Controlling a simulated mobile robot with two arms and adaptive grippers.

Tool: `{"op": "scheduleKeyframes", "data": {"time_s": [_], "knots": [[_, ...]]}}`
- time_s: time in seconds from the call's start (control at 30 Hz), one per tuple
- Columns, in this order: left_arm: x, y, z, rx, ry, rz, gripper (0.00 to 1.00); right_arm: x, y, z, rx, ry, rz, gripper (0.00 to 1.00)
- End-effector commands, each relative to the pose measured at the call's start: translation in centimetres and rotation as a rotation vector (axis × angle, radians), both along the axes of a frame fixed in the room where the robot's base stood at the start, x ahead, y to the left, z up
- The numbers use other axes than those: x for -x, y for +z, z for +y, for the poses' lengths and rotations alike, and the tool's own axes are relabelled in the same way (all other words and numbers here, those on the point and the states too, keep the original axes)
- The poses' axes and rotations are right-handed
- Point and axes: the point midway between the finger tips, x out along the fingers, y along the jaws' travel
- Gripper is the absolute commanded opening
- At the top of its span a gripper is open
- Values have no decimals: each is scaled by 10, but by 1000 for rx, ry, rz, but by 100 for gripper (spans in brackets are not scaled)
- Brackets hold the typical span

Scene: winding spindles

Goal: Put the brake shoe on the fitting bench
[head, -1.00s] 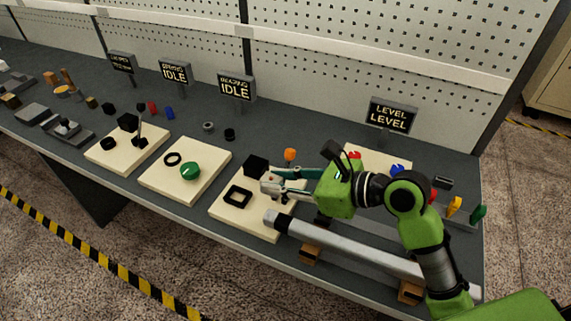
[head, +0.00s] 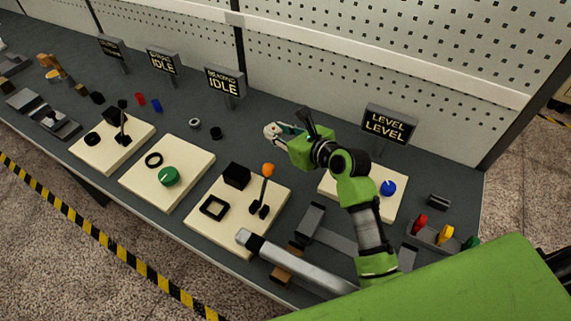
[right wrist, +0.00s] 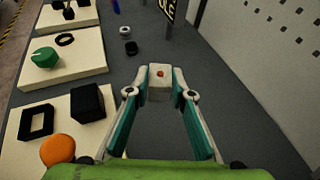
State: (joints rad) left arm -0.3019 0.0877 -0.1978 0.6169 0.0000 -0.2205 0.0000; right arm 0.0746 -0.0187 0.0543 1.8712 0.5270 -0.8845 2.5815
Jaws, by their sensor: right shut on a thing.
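My right gripper (head: 280,130) is shut on a small pale block with a red dot (right wrist: 160,74). The fingers press it from both sides in the right wrist view. The pictures do not name this block, so I cannot be sure that it is the brake shoe. The gripper holds it in the air above the back part of a long dark grey bench (head: 265,150), between the "READING IDLE" and "LEVEL LEVEL" signs. No label shows which surface is the fitting bench. My left gripper is not in view.
Cream boards carry a black cube and orange-knobbed lever (head: 268,170), a green knob (head: 169,176) and a blue knob (head: 388,188). A pegboard wall (head: 330,60) stands behind.

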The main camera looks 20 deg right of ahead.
Motion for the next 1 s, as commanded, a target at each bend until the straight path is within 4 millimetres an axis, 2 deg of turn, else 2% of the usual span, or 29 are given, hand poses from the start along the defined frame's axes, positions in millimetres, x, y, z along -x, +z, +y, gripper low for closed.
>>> {"op": "scheduleKeyframes", "data": {"time_s": [0.07, 0.2, 0.33, 0.57, 0.7, 0.8, 1.0], "knots": [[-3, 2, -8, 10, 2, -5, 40, -5, -2, 6, -1, -9, 1, 0], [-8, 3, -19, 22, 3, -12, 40, -7, -26, 8, 3, -15, 5, 0], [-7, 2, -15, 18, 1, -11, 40, -7, -50, 8, 3, -14, 3, 0], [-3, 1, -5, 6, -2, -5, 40, -7, -73, 8, 3, -14, 2, 0], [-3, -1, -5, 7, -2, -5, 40, -7, -94, 8, 3, -13, 2, 0], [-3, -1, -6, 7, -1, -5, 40, -7, -101, 8, 2, -15, 0, 0], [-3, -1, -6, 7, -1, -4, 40, -8, -102, 8, 0, -15, -1, 0]]}}
